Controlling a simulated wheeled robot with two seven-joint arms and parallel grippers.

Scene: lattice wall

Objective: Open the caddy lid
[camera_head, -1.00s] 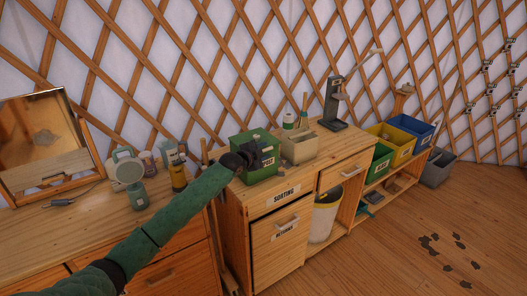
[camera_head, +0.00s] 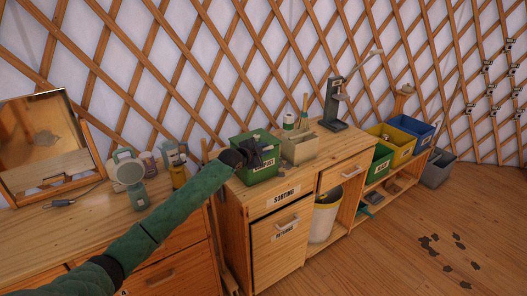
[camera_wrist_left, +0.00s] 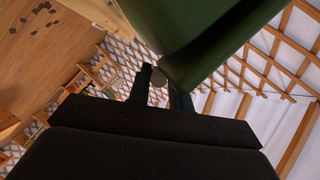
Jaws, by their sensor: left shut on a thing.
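The green caddy (camera_head: 262,171) stands on the left end of the sorting cabinet, with a dark label reading "compost" on its front. My left gripper (camera_head: 256,151) is at the caddy's upper front, in front of its rim. In the left wrist view a large dark green panel (camera_wrist_left: 205,50), part of the caddy or its lid, fills the top right. The left fingers (camera_wrist_left: 160,92) are shut on a small part at its lower edge, which looks like the lid's grip. The lid's angle is hard to tell. My right gripper is out of view.
A beige bin (camera_head: 299,148) stands close to the caddy's right, with a black stand (camera_head: 333,105) beyond it. A white bin (camera_head: 324,218) sits below the cabinet top.

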